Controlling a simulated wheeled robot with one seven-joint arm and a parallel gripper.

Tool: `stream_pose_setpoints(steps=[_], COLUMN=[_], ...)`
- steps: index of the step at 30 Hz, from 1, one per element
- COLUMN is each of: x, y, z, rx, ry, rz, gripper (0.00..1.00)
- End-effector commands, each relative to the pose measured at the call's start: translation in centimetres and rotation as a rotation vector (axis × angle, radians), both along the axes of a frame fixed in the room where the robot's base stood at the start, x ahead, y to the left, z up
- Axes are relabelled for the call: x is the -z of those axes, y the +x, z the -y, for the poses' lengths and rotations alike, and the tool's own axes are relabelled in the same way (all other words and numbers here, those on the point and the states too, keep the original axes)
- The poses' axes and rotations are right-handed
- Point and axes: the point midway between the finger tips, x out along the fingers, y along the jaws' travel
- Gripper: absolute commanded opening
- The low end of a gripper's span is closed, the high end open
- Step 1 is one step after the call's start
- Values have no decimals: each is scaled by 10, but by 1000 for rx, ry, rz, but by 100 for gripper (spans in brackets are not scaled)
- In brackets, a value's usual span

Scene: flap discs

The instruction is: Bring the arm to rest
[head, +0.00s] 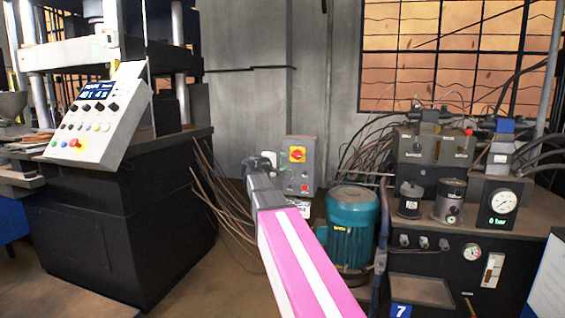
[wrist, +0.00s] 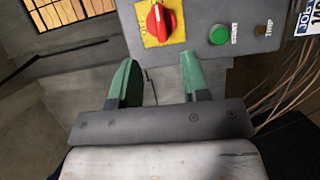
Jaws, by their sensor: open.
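My arm (head: 300,260), pink with a white stripe and a grey end section, reaches forward from the bottom middle of the head view. Its far end is in front of the left side of a grey switch box (head: 312,172). In the wrist view my gripper (wrist: 157,70) has two green fingers, spread apart with nothing between them. The switch box (wrist: 192,48) fills the top of that view behind the fingers, with a red rotary switch (wrist: 157,22) on a yellow plate and a green button (wrist: 219,35). I cannot tell the exact gap between fingertips and box.
A press with a tilted control panel (head: 100,115) stands at the left on a dark cabinet (head: 130,220). A teal motor (head: 348,228) stands right of my arm. A hydraulic unit with a pressure gauge (head: 503,201) and hoses fills the right. Cables hang beside the cabinet.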

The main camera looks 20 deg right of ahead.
Motion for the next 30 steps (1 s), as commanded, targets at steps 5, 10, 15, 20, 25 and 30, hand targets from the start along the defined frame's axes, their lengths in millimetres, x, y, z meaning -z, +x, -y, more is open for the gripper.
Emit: stream_pose_setpoints(steps=[5, 10, 15, 20, 25, 30], x=[9, 74, 176, 265, 345, 407], y=[-2, -20, -56, -100, -155, -214], z=[0, -2, -14, -34, -64, -100], rx=[1, 11, 47, 109, 195, 303], ry=[19, 179, 453, 712, 980, 1234], rz=[-5, -47, -120, -198, -284, -370], gripper=[43, 43, 43, 43, 43, 43])
